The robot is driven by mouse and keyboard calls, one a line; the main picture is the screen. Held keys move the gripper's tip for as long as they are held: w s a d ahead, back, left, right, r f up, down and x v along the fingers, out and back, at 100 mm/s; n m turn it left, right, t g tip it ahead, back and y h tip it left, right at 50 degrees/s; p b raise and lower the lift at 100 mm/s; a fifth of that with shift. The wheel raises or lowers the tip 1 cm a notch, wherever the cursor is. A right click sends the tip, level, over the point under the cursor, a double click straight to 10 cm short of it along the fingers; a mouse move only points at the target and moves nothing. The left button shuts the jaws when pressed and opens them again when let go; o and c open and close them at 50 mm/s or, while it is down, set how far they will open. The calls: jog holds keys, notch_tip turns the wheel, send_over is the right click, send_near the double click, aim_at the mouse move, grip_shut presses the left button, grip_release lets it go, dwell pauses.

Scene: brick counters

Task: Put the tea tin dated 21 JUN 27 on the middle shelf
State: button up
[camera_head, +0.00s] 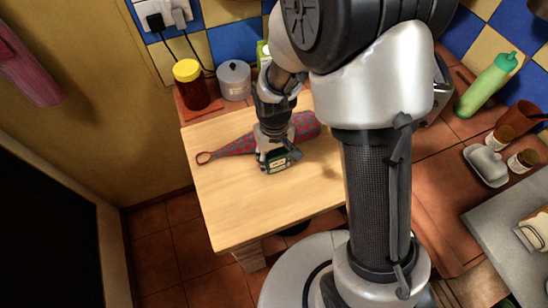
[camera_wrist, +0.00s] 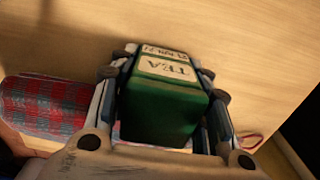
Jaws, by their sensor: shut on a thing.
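A dark green tea tin (camera_wrist: 160,108) is between the two fingers of my gripper (camera_wrist: 165,66), which is shut on its sides. Its pale label reads TEA, and a smaller date label at its far end is too blurred to read surely. In the head view the tin (camera_head: 277,164) is low over the wooden board, under my gripper (camera_head: 273,152). I cannot tell whether it touches the board. No shelf can be made out in either view.
A red and blue checked cloth item (camera_head: 237,146) with a loop lies on the wooden board (camera_head: 235,215) beside the tin. A yellow-lidded jar (camera_head: 190,85) and a grey canister (camera_head: 234,80) stand behind. A green bottle (camera_head: 487,86) stands at right. The board's front is clear.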

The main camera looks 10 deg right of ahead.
jog(key=shift+f, duration=0.15)
jog(key=o, duration=1.1)
